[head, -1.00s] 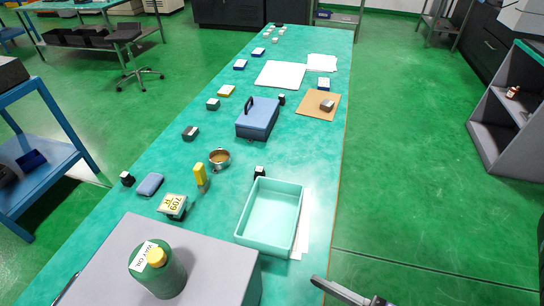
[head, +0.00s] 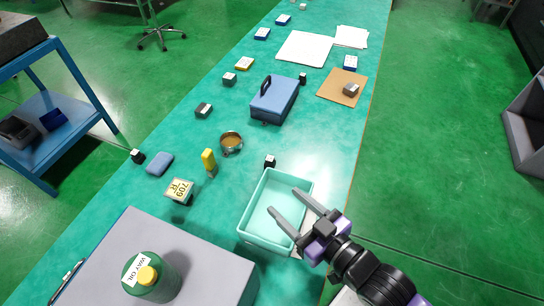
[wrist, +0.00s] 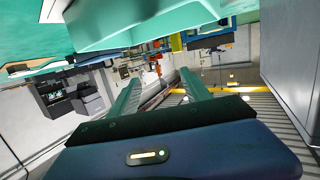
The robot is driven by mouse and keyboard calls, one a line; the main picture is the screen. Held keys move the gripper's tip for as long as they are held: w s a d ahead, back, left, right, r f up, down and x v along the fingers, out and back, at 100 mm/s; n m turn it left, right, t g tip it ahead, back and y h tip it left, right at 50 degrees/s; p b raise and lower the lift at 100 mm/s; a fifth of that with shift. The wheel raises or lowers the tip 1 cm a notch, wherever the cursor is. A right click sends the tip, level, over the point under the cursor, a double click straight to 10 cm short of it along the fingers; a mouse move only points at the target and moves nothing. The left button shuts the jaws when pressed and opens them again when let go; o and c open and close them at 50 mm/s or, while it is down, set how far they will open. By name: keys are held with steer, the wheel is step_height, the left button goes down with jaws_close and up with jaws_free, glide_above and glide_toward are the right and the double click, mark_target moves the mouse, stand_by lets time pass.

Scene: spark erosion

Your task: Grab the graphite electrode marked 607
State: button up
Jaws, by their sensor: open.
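A block with a large cream label (head: 180,190) stands on the bench behind the grey box. Its label shows digits like 709, possibly 607 turned around; I cannot tell surely. Small dark blocks with pale tops also stand on the bench: one by the tray (head: 270,161), one at the left edge (head: 138,156), one farther back (head: 204,110) and one by the blue case (head: 303,77). Their marks are too small to read. My gripper (head: 284,201) is open and empty over the mint tray (head: 247,219), right of the labelled block. Its fingers also show in the wrist view (wrist: 160,88).
A grey box (head: 205,260) carries a green way-oil bottle (head: 150,278) at the near left. A yellow-handled tool (head: 209,160), a round brown-filled dish (head: 231,143), a blue pad (head: 160,163) and a blue case (head: 274,100) stand on the bench. Clear bench lies between them.

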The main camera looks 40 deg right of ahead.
steer(key=w+d+m+g+p, duration=0.1)
steer(key=w+d, duration=0.2)
steer(key=w, duration=0.3)
steer(key=w+d+m+g+h+p, duration=0.1)
steer(key=w+d+m, duration=0.1)
steer(key=w+d, duration=0.2)
steer(key=w+d+f+m+g+h+p, duration=0.1)
steer(key=w+d+p, duration=0.1)
steer(key=w, duration=0.5)
steer(key=shift+w+d+m+g, duration=0.3)
steer(key=shift+w+d, duration=0.1)
steer(key=shift+d, duration=0.3)
steer(key=w+d+m+g+p, duration=0.2)
steer(key=w+d+m+g, duration=0.3)
steer(key=w, duration=0.1)
steer(key=m+g+y+p, duration=0.1)
steer(key=m+g+y, duration=0.3)
steer(key=g, duration=0.3)
glide_above(270, 159)
steer(key=shift+w+d+f, duration=0.25)
steer(key=shift+d+f, duration=0.05)
steer(key=shift+f, duration=0.35)
steer(key=shift+s+a+f, duration=0.1)
steer(key=shift+s+f, duration=0.05)
steer(key=shift+f, duration=0.1)
step_height(270, 159, down, 7)
steer(key=shift+a+f+p, duration=0.15)
steer(key=shift+p, duration=0.55)
steer(key=shift+c, duration=0.5)
jaws_close()
